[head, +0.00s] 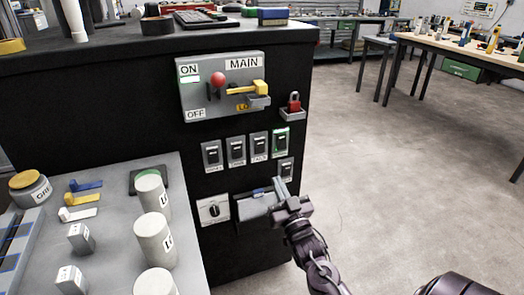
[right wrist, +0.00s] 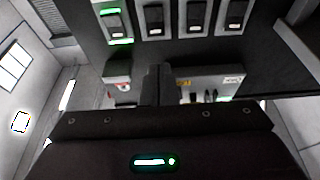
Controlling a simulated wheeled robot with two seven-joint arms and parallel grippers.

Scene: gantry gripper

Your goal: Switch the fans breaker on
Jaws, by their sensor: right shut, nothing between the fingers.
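A row of small breakers is on the front of the black cabinet (head: 140,95). The rightmost one (head: 282,141) has a green-lit frame; the others, such as the leftmost breaker (head: 212,155), are unlit. The small labels are too blurred to tell which is the fans breaker. My left gripper is out of view.
The MAIN panel (head: 220,100) with a red knob and yellow handle is above the breakers. A red padlock (head: 294,103) is at its right. A grey box (head: 256,206) and a rotary switch (head: 213,210) are below. White cylinders (head: 153,239) stand on the grey table at left. Open floor is at right.

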